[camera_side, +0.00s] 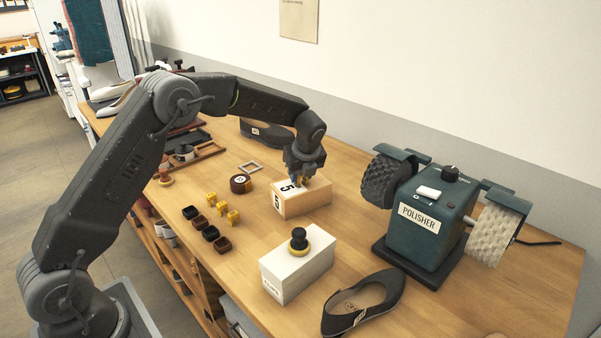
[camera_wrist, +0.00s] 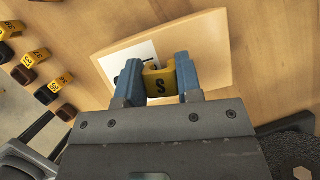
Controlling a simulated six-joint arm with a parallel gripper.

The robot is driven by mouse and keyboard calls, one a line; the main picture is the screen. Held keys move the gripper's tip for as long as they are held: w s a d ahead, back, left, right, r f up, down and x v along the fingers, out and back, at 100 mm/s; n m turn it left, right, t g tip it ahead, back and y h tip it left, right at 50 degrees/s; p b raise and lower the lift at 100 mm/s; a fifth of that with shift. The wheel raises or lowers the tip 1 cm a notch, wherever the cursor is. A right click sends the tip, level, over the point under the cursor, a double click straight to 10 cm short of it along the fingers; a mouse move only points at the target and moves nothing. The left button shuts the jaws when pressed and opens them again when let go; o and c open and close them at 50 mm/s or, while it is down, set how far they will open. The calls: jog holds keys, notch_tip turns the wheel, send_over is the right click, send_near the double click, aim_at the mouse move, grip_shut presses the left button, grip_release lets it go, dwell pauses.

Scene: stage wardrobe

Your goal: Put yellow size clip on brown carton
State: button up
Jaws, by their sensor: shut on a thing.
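My gripper (camera_side: 302,180) is shut on a yellow size clip (camera_wrist: 160,85), which carries a dark character that looks like an S or 5. In the wrist view the clip sits between the two blue fingertips. The brown carton (camera_side: 304,201) stands on the bench right under my gripper, with white "5" labels on its top and end. It also shows in the wrist view (camera_wrist: 208,45), behind the clip. The clip is at or just above the carton's top; I cannot tell whether they touch. The fingers partly hide the carton's label.
Several other yellow clips (camera_side: 222,208) and dark small pieces (camera_side: 210,233) lie left of the carton. A pale box (camera_side: 287,277) with a black-and-yellow item on top stands in front. A polisher (camera_side: 425,210) is at right, a dark shoe (camera_side: 362,302) at front.

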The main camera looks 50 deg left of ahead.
jog(key=o, duration=0.9)
jog(key=shift+f, duration=0.1)
jog(key=s+d+r+n, duration=0.2)
jog(key=s+d+r, duration=0.15)
jog(key=r, duration=0.45)
jog(key=s+d+r+n, duration=0.2)
jog(key=s+r, duration=0.2)
jog(key=r, duration=0.5)
jog(key=s+d+r+n+t+h, duration=0.1)
jog(key=s+r+n, duration=0.1)
jog(key=s+n, duration=0.3)
jog(key=s+d+r+n+t+h, duration=0.1)
jog(key=s+d+r+n, duration=0.1)
jog(key=s, duration=0.4)
jog(key=s+d+f+n+t+h, duration=0.1)
jog(key=s+f+n, duration=0.1)
jog(key=s+n, duration=0.3)
jog(key=s+d+f+n+h, duration=0.1)
jog(key=s+f+n, duration=0.2)
jog(key=s, duration=0.9)
jog(key=shift+s+d+n+t, duration=0.2)
jog(key=shift+d+n+t, duration=0.2)
jog(key=shift+n, duration=1.4)
